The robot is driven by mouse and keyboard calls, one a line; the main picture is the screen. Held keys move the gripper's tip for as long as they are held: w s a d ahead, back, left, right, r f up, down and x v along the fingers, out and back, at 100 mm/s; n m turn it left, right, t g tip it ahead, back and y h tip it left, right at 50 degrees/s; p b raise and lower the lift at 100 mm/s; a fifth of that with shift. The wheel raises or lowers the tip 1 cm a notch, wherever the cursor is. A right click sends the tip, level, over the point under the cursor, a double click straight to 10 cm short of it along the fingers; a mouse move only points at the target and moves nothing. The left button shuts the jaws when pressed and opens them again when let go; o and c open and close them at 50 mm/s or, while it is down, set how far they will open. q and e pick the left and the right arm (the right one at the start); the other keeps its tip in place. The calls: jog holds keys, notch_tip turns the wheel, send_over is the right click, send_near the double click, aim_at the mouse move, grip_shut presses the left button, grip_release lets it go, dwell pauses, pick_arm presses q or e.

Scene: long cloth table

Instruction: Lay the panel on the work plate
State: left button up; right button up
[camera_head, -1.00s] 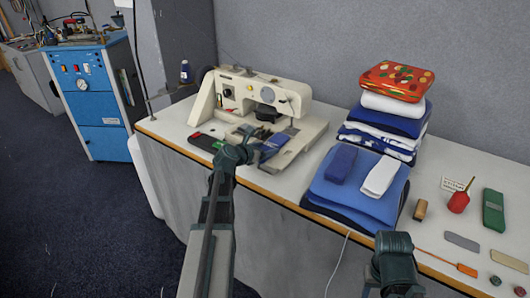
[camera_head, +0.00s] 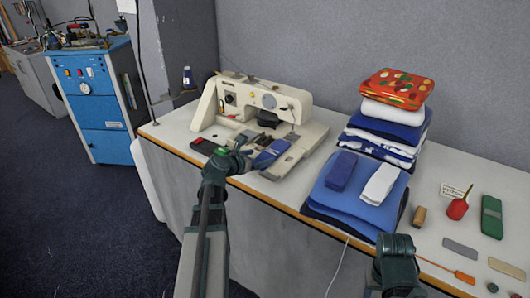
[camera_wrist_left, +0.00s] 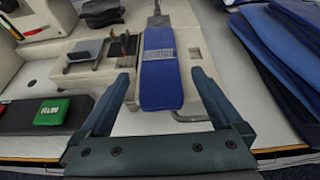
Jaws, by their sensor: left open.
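The blue panel (camera_head: 271,153) lies flat on the pale work plate (camera_head: 293,158) of the sewing machine. In the left wrist view the panel (camera_wrist_left: 160,92) is a long blue strip with a printed white label, its near end toward me, and the plate (camera_wrist_left: 190,38) shows beside it. My left gripper (camera_head: 245,150) is just left of the panel in the head view. In the left wrist view its two fingers (camera_wrist_left: 162,80) are spread, one on each side of the panel, apart from it. My right gripper (camera_head: 397,248) is low at the table's front edge, its fingers hidden.
The sewing machine (camera_head: 265,97) stands behind the plate. A black case with a red piece (camera_head: 205,144) lies to its left; its label looks green in the wrist view. Folded blue cloths (camera_head: 358,200) and a taller stack (camera_head: 388,120) stand to the right. Small tools lie farther right.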

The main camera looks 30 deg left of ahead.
pick_arm(q)
jog(key=p+v, duration=0.2)
jog(key=v, duration=0.4)
jog(key=shift+s, duration=0.2)
pick_arm(e)
notch_tip(320, 180, up, 2)
jog(key=shift+r, duration=0.25)
jog(key=shift+s, duration=0.1)
